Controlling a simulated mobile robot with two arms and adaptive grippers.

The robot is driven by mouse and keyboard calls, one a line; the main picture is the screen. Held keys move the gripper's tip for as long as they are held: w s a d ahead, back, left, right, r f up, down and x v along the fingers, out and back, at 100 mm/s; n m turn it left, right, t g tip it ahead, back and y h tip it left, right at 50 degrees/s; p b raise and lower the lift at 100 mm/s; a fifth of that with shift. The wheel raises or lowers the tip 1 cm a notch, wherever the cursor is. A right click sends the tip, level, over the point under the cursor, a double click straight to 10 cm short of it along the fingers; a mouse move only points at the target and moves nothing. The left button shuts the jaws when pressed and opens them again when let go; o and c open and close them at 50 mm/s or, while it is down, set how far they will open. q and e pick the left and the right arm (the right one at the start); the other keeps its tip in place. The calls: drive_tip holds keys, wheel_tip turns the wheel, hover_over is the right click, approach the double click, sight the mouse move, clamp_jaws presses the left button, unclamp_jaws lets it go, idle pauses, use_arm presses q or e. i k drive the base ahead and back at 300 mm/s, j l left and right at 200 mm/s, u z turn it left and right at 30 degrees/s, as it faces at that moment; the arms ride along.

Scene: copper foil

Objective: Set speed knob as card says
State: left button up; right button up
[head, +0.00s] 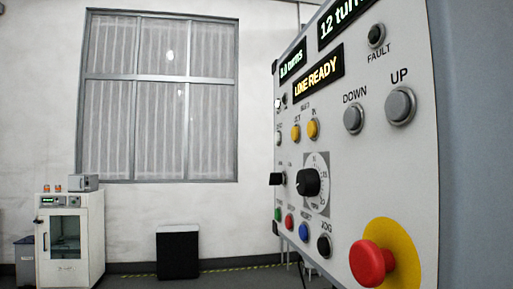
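The black speed knob (308,182) sits on the left part of a pale control panel (372,170), seen at a steep angle. A round scale (321,172) with small markings lies around it, marked "rpm" at its lower edge. The other numbers and the pointer position are too small to read for sure. A second black knob (277,179) is further left on the panel. No card can be made out. Neither of my grippers is in view.
A red emergency button (371,262) on a yellow disc sticks out at the panel's lower right. UP (399,105) and DOWN (353,118) buttons are above. A display (318,75) reads "LINE READY". A white cabinet (70,240) and black bin (178,252) stand far left.

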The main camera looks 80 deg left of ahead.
sight(308, 181)
drive_tip(key=k+j+z, duration=0.1)
drive_tip(key=k+j, duration=0.4)
drive_tip(key=j, duration=0.3)
drive_tip(key=k+j+z, duration=0.1)
drive_tip(key=k+j, duration=0.5)
drive_tip(key=j, duration=0.15)
drive_tip(key=k+j+z, duration=0.1)
drive_tip(key=k+j, duration=0.45)
drive_tip(key=j, duration=0.2)
drive_tip(key=i+j, duration=0.1)
drive_tip(key=j, duration=0.45)
drive_tip(key=i+j, duration=0.1)
drive_tip(key=j, duration=0.4)
drive_tip(key=i+j+z, duration=0.1)
drive_tip(key=j, duration=0.45)
